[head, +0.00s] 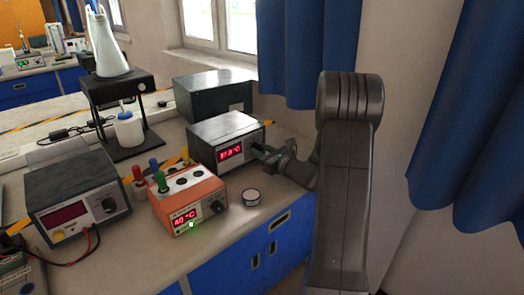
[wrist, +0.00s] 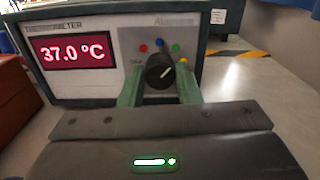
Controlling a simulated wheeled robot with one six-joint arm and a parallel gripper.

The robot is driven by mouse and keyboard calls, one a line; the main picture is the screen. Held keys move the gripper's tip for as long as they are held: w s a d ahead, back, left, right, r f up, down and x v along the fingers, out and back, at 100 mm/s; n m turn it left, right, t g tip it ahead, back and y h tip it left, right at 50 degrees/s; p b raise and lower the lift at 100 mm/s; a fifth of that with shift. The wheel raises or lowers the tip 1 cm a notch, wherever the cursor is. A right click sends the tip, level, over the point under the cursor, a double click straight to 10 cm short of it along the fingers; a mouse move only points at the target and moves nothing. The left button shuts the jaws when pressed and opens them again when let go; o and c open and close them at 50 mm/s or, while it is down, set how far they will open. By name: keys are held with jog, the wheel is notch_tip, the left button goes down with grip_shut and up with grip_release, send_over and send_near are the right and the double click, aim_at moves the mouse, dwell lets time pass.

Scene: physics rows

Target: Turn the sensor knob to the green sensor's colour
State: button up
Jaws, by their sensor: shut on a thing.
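The sensor knob (wrist: 160,71) is black with a white pointer mark, on the front of the grey thermometer box (wrist: 110,85). Red (wrist: 143,48), blue (wrist: 159,42), green (wrist: 175,47) and yellow (wrist: 184,61) dots arc around it. The white mark points up and right, toward the green-yellow side; I cannot tell exactly which dot. The red display (wrist: 72,50) reads 37.0 °C. My gripper (wrist: 159,88) is shut on the knob, with green fingers at either side. In the head view the thermometer box (head: 222,130) is partly behind my gripper (head: 262,152).
An orange device (head: 185,205) with a red display stands to the left front. A dark grey box (head: 212,92) stands behind.

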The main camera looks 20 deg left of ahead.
jog(key=shift+f, duration=0.15)
jog(key=o, duration=1)
jog(key=shift+c, duration=0.2)
jog(key=v, duration=1.4)
jog(key=x, duration=1.4)
